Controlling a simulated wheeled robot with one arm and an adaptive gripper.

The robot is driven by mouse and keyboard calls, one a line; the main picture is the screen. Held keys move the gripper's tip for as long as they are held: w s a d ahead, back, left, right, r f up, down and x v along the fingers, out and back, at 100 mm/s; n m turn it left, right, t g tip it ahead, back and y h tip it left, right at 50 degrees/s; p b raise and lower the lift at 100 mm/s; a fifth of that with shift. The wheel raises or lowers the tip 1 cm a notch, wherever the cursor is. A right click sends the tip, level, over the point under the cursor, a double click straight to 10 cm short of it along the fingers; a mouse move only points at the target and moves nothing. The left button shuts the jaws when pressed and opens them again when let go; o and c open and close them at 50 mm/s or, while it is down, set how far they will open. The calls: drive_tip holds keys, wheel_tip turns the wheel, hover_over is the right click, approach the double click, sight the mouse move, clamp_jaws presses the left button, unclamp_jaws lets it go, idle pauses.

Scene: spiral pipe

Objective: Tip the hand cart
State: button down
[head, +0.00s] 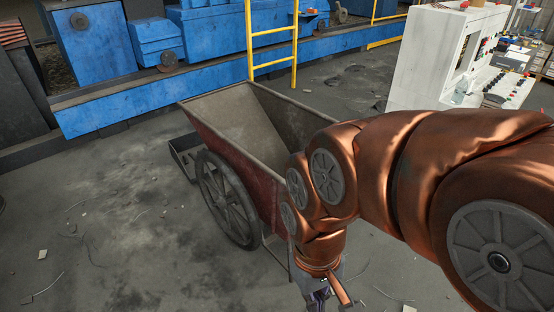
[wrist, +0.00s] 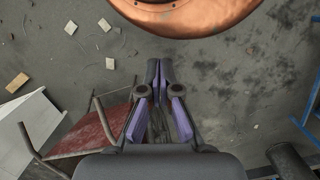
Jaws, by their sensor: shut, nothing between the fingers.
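The hand cart (head: 212,140) stands upright on the floor in the middle of the head view, with a dull red body, a grey, empty-looking tub and a large spoked wheel at its side. My arm hides its right part. In the wrist view its red wall (wrist: 95,132) and thin metal frame bars show left of my fingers. My gripper (head: 318,296) is at the bottom edge of the head view, near the cart's close end and partly cut off. In the wrist view my gripper (wrist: 160,68) is shut and empty. Whether it touches the frame bar I cannot tell.
Blue machinery (head: 150,95) and a yellow ladder (head: 270,45) stand behind the cart. A white control cabinet (head: 430,60) is at the upper right. The concrete floor (head: 110,230) left of the cart is mostly free, with small debris.

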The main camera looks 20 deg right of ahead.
drive_tip(key=c, duration=1.9)
unclamp_jaws()
